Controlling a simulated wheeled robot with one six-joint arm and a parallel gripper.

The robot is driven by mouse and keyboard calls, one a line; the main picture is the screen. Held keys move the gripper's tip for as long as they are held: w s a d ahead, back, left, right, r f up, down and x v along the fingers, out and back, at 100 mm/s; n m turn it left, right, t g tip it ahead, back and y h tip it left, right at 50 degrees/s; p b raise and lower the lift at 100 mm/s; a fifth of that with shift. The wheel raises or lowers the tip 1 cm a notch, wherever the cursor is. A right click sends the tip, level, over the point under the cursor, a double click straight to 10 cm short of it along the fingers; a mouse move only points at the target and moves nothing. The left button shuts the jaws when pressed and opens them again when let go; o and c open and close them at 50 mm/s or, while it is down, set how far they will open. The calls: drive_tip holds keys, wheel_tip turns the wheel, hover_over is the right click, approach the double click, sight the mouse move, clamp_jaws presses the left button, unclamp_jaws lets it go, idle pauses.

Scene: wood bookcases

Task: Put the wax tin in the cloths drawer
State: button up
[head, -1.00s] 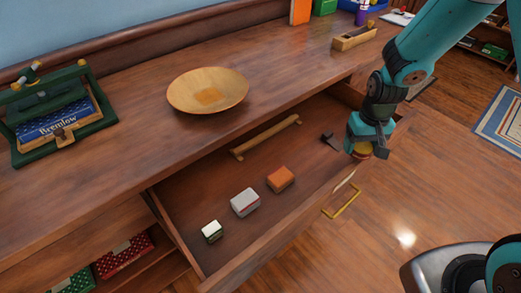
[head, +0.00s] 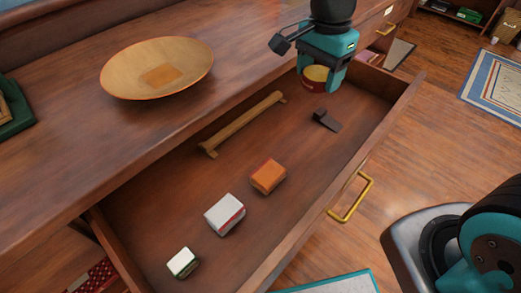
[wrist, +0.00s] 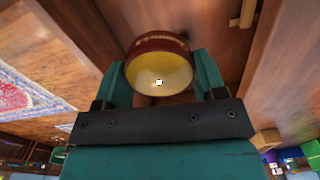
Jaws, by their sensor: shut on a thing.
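My gripper (head: 318,76) is shut on a small round tin (head: 314,82) with a yellow top and dark red side. In the wrist view the tin (wrist: 160,68) sits between the two teal fingers, its yellow face toward the camera. The gripper holds it over the far right part of an open wooden drawer (head: 215,180). The tin appears near the drawer's back right; I cannot tell whether it touches the drawer floor. The drawer holds an orange block (head: 268,176), a white and red box (head: 225,214), a small white and green box (head: 183,262) and a wooden bar (head: 243,123).
A dark wedge-shaped piece (head: 327,121) lies in the drawer close to the tin. A shallow wooden bowl (head: 157,68) stands on the counter behind the drawer. The drawer's brass handle (head: 351,198) sticks out in front. Bare drawer floor lies between the wedge and the orange block.

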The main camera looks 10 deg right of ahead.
sight(303, 148)
drive_tip(key=shift+s+a+m, duration=0.2)
drive_tip(key=shift+m, duration=0.2)
drive_tip(key=shift+s+f+b, duration=0.1)
drive_tip(key=shift+f+b, duration=0.2)
drive_tip(key=shift+f, duration=0.15)
wheel_tip(303, 148, down, 19)
drive_tip(key=b, duration=0.4)
drive_tip(key=shift+r, duration=0.15)
drive_tip(key=shift+b, duration=0.3)
drive_tip(key=o, duration=1)
